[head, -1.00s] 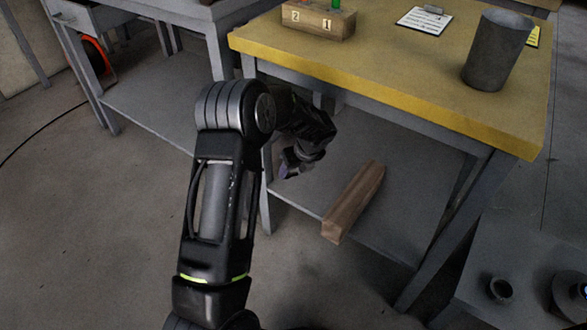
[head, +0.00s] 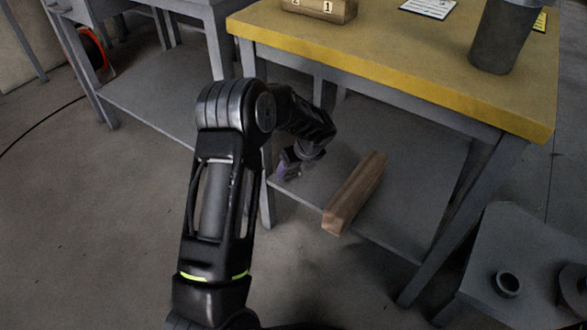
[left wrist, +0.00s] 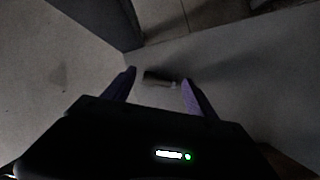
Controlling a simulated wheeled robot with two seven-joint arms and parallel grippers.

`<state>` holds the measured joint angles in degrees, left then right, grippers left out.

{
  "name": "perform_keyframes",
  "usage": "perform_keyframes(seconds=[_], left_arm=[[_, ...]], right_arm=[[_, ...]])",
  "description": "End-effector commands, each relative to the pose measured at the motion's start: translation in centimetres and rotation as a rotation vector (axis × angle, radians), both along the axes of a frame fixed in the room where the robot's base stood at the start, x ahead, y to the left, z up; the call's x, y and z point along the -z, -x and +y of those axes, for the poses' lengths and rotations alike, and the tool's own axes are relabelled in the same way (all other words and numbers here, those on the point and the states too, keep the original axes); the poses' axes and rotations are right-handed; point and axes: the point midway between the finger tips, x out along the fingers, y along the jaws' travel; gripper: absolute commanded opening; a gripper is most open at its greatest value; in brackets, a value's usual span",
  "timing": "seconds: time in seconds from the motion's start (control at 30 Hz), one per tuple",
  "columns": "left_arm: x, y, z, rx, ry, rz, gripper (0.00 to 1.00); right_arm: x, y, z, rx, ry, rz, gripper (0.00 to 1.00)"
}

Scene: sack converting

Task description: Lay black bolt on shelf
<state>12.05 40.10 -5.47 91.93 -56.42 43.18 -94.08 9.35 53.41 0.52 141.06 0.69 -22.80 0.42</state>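My left gripper (head: 287,168) reaches in under the yellow-topped workbench, just over the grey lower shelf (head: 415,190). In the left wrist view its two fingers (left wrist: 159,80) are spread apart with nothing clasped between them. A small dark bolt-like piece (left wrist: 158,77) with a lighter end lies beyond the fingertips, seen in the gap between them, apparently on the shelf surface. The picture is dim there, so its exact height is hard to tell. In the head view this piece is not distinguishable. My right gripper is not in view.
A wooden beam (head: 354,194) lies on the shelf to the right of the gripper, across its front edge. The bench top (head: 400,62) carries a numbered wooden block (head: 320,8), a paper sheet (head: 428,8) and a grey cup (head: 503,38). A grey stand (head: 520,250) is at lower right.

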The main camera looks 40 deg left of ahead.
Motion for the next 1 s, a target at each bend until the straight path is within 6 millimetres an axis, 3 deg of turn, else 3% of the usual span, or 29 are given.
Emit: perform_keyframes(seconds=[0.1,0.47,0.8,1.0], left_arm=[[0.0,0.0,0.0,0.000,0.000,0.000,0.76],[-0.6,0.0,-0.2,0.000,0.000,0.000,0.76],[-5.4,0.6,-2.1,0.000,0.000,-0.001,0.76],[-7.1,0.8,-2.9,0.000,0.000,0.000,0.76]], right_arm=[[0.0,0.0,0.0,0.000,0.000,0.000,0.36],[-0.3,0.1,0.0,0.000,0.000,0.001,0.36],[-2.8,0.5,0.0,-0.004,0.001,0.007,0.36],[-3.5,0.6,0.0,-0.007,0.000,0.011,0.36]])
